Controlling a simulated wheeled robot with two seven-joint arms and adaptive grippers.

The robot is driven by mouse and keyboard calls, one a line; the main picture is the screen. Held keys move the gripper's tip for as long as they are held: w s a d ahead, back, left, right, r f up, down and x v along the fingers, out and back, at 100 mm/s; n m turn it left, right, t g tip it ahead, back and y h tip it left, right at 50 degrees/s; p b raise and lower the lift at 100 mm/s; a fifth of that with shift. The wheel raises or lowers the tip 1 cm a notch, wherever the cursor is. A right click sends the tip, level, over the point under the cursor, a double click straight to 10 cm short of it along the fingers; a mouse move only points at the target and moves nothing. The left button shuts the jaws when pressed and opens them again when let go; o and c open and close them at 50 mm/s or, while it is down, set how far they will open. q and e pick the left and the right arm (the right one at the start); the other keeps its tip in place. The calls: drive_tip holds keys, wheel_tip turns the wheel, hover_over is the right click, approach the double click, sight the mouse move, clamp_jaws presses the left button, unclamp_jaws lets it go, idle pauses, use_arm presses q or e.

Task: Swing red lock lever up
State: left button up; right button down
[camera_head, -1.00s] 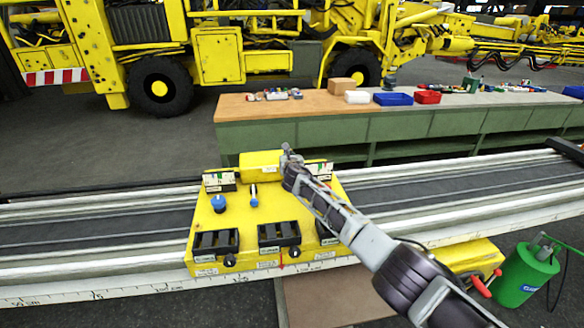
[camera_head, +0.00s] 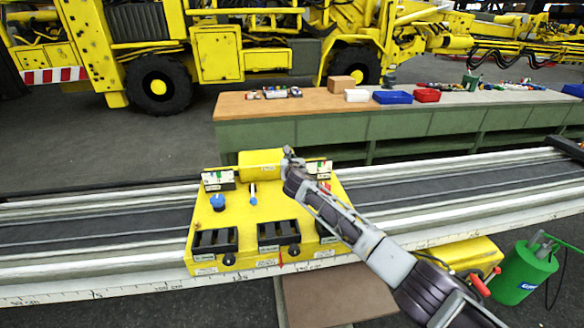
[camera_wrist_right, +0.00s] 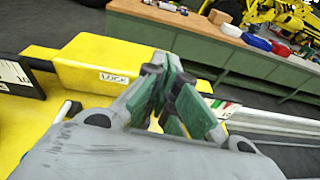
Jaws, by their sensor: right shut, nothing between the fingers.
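A small red part (camera_head: 326,186), possibly the red lock lever, shows just right of my right arm on the yellow carriage (camera_head: 222,243); its shape and angle are mostly hidden. In the wrist view this housing (camera_wrist_right: 85,62) carries a label reading LOCK. My right gripper (camera_head: 287,152) is shut and empty at the housing's right end. In the wrist view its green-padded fingers (camera_wrist_right: 168,98) are close together in front of that end; I cannot tell whether they touch it. My left gripper is out of view.
The carriage sits on a long rail (camera_head: 450,185) and bears a blue knob (camera_head: 217,202), a blue-and-white lever (camera_head: 253,194) and black-handled blocks. A workbench (camera_head: 400,125) stands behind. A green canister (camera_head: 522,272) and another red handle (camera_head: 479,285) are at lower right.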

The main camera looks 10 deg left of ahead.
drive_tip(key=v, duration=0.8)
idle(0.7)
drive_tip(key=shift+s+d+f, duration=0.1)
idle(0.4)
